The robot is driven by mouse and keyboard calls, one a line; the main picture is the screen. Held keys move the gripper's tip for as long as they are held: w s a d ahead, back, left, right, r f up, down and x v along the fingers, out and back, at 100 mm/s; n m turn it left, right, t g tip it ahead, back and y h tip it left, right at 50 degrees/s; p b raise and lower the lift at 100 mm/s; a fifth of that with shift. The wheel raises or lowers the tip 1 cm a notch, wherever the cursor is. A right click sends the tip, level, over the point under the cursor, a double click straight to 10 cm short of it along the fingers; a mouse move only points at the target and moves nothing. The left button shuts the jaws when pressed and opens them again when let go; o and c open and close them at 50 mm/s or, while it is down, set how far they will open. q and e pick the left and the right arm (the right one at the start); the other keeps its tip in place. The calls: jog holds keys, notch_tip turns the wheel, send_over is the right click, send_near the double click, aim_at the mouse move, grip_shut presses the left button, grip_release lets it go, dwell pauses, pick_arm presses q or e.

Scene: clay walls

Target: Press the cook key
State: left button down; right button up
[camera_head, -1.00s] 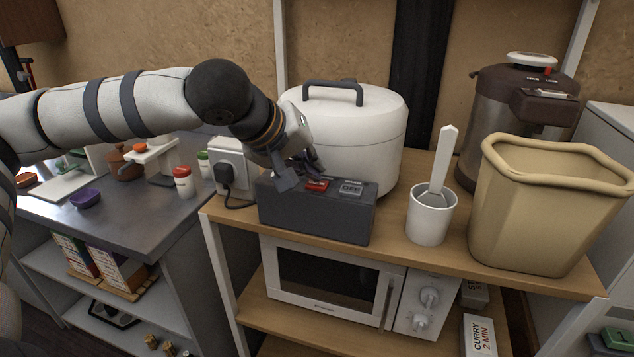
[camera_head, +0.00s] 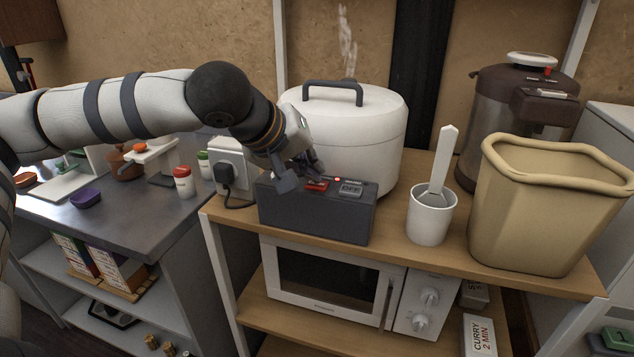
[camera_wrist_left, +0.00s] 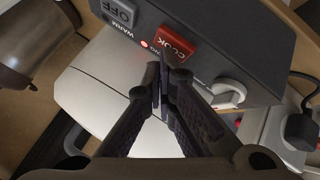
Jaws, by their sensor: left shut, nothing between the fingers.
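The red cook key (camera_head: 317,185) is on top of a dark grey control box (camera_head: 318,215), left of a grey OFF key (camera_head: 350,188). In the left wrist view the cook key (camera_wrist_left: 175,45) reads COOK, and a small red light glows beside it. My left gripper (camera_head: 301,174) is shut and empty, its tips close to the cook key; I cannot tell whether they touch it. In the left wrist view the shut fingertips (camera_wrist_left: 162,68) appear just below the key. A white rice cooker (camera_head: 350,130) stands behind the box, with steam above it. My right gripper is not in view.
A white cup with a paddle (camera_head: 431,214), a tan bin (camera_head: 545,215) and a steel dispenser (camera_head: 505,115) stand to the right on the wooden shelf. A white outlet box with a plug (camera_head: 228,165) is at left. A microwave (camera_head: 325,285) sits below.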

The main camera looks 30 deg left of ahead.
pick_arm(q)
jog(key=shift+r, duration=0.65)
jog(key=shift+r, duration=0.1)
jog(key=shift+r, duration=2.4)
